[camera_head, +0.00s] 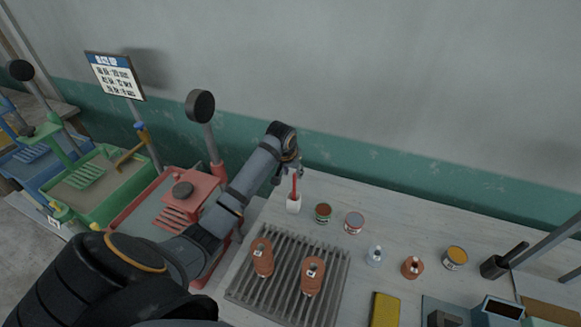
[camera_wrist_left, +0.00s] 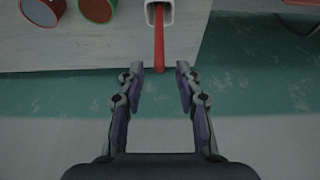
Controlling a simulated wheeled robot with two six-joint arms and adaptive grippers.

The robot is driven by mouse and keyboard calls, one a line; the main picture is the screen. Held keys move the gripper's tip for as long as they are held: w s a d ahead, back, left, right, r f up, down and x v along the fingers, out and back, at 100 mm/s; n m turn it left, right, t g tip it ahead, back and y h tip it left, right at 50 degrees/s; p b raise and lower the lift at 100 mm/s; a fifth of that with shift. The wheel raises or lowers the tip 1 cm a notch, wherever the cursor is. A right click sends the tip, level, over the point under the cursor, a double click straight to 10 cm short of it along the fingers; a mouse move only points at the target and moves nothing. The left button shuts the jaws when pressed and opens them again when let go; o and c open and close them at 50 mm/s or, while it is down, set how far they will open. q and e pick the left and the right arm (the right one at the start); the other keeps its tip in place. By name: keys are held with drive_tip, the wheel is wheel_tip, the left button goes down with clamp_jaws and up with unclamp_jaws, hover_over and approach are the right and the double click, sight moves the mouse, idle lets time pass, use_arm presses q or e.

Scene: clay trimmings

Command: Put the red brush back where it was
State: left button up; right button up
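The red brush (camera_head: 294,186) stands upright in a small white holder (camera_head: 293,204) at the back left of the table. In the left wrist view the red brush (camera_wrist_left: 159,40) sticks out of the white holder (camera_wrist_left: 152,14) at the top. My left gripper (camera_head: 288,172) is just above and beside the brush's upper end. In the left wrist view my left gripper (camera_wrist_left: 160,82) is open, and the brush's tip lies at the mouth between the fingers, with gaps on both sides. My right gripper is not in view.
Two cans (camera_head: 323,213) (camera_head: 354,222) stand right of the holder. A slatted rack (camera_head: 288,284) with two brown bottles (camera_head: 262,257) (camera_head: 312,276) lies in front. A yellow block (camera_head: 384,310) is near the front edge. A red tray station (camera_head: 175,205) stands to the left.

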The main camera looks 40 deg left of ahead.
use_arm(q)
drive_tip(key=b+v, duration=0.1)
drive_tip(key=v, duration=0.7)
